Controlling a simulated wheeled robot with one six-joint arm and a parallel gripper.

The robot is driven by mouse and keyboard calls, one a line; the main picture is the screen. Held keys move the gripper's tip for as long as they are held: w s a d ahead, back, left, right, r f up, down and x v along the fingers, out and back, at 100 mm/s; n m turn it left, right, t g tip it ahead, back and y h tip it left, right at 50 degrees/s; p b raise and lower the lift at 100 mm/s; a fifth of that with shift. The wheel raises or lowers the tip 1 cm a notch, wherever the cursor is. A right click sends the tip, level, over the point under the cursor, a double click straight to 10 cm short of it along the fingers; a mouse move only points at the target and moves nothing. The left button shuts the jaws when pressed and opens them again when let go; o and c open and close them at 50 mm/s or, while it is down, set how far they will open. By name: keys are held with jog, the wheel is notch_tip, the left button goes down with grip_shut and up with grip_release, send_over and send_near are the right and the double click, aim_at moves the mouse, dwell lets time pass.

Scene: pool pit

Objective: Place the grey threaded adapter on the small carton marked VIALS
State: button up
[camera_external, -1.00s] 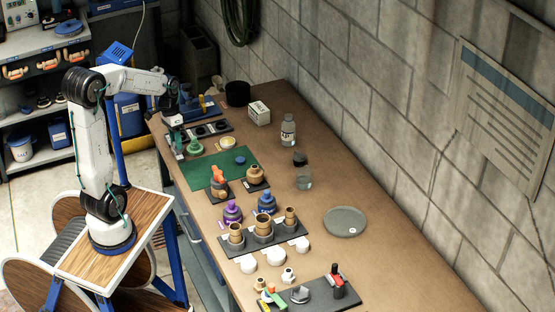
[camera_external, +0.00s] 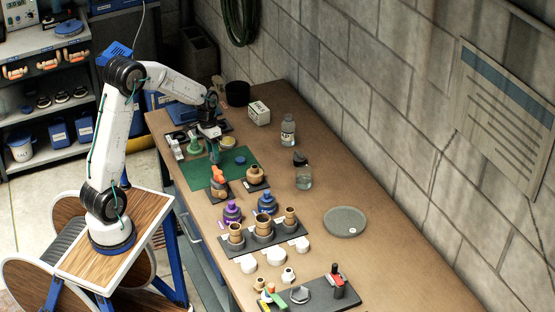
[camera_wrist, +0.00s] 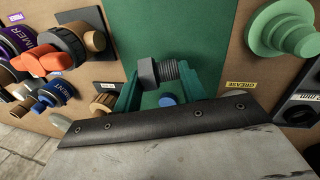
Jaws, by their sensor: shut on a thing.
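The grey threaded adapter (camera_wrist: 168,70) is in the wrist view, with a hex head on its left and a threaded part on its right. My gripper (camera_wrist: 158,80) is shut on it, with a teal finger at each side. In the external view my gripper (camera_external: 214,153) is above the green mat (camera_external: 203,176); the adapter is too small to make out there. The small white carton (camera_external: 259,113) stands toward the far end of the bench, right of and beyond my gripper. Its print is too small to read in this view.
A clear bottle (camera_external: 288,131) stands in front of the carton, and a black round tub (camera_external: 238,93) behind it. A green stepped part (camera_external: 194,146) is left of my gripper. An orange-topped part (camera_external: 217,176) stands in front. Bare bench lies between the mat and carton.

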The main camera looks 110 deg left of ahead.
jog(key=shift+w+a+f, duration=0.1)
jog(key=shift+w+a, duration=0.65)
jog(key=shift+s+a+x, duration=0.1)
jog(key=shift+s+x, duration=0.05)
jog(key=shift+x, duration=0.7)
jog(key=shift+s+a+x, duration=0.1)
jog(key=shift+a+x, duration=0.05)
jog(key=shift+x, duration=0.7)
jog(key=shift+f, duration=0.2)
jog(key=o, duration=1.1)
jog(key=shift+c, duration=0.2)
